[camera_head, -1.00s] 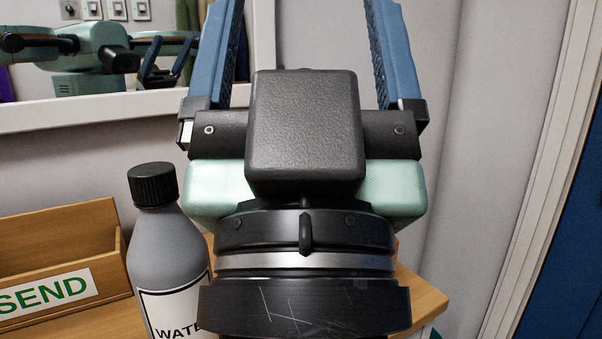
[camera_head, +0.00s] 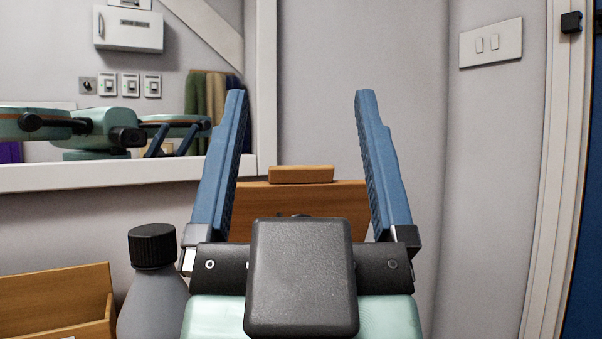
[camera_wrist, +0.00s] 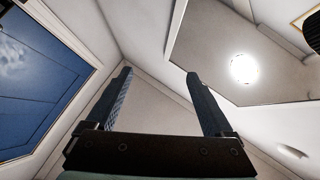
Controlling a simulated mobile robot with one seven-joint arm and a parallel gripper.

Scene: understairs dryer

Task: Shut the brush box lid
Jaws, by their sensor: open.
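An upright wooden panel (camera_head: 345,197) with a small wooden strip (camera_head: 301,174) along its top edge shows behind my gripper in the head view. It looks like the raised lid of the brush box; the box body is hidden behind my gripper and wrist. My gripper (camera_head: 300,95) is open and empty, its two blue fingers pointing up. In the picture the panel shows between and behind the fingers; I cannot tell the distance or any contact. In the wrist view my gripper (camera_wrist: 160,73) points up at the ceiling, with no box or lid visible there.
A grey bottle with a black cap (camera_head: 154,275) stands left of my gripper, beside a wooden tray (camera_head: 55,300). A mirror (camera_head: 150,60) hangs on the left wall, reflecting my arm. A switch plate (camera_head: 491,43) and door frame (camera_head: 557,180) are at right.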

